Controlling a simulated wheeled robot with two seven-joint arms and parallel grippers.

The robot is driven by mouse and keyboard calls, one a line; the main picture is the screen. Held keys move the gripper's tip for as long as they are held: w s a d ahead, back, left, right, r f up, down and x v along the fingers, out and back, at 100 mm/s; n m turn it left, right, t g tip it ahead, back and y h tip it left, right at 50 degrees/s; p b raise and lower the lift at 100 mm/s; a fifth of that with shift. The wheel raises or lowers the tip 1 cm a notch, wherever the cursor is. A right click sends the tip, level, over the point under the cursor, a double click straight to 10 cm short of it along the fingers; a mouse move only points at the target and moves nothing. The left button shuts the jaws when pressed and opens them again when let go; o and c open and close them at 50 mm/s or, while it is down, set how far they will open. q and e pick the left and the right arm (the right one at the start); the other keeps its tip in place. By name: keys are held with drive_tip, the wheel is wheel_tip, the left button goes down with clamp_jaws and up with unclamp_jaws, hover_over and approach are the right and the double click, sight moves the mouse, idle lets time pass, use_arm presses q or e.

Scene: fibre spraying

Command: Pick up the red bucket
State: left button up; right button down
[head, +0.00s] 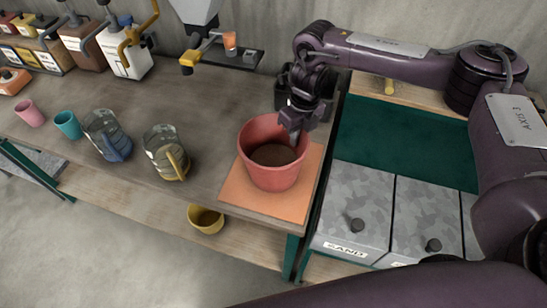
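The red bucket (268,180) stands upright on a square orange board (240,197) at the right end of the workbench. It is open at the top and its inside shows a brown bottom or contents; I cannot tell which. My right gripper (293,136) points down at the bucket's back right rim. Its fingertips overlap the rim in the picture. The fingers are small and dark, so whether they are closed on the rim does not show. My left gripper is not in view.
Two clear jugs (105,138) (165,156), a teal cup (68,125) and a pink cup (30,113) stand left on the bench (210,110). A dark container (284,88) stands behind the bucket. A yellow bucket (206,218) sits on the lower shelf. Grey sand bins (355,205) are at right.

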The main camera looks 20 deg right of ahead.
drive_tip(key=shift+w+r, duration=0.1)
drive_tip(key=shift+r, duration=0.15)
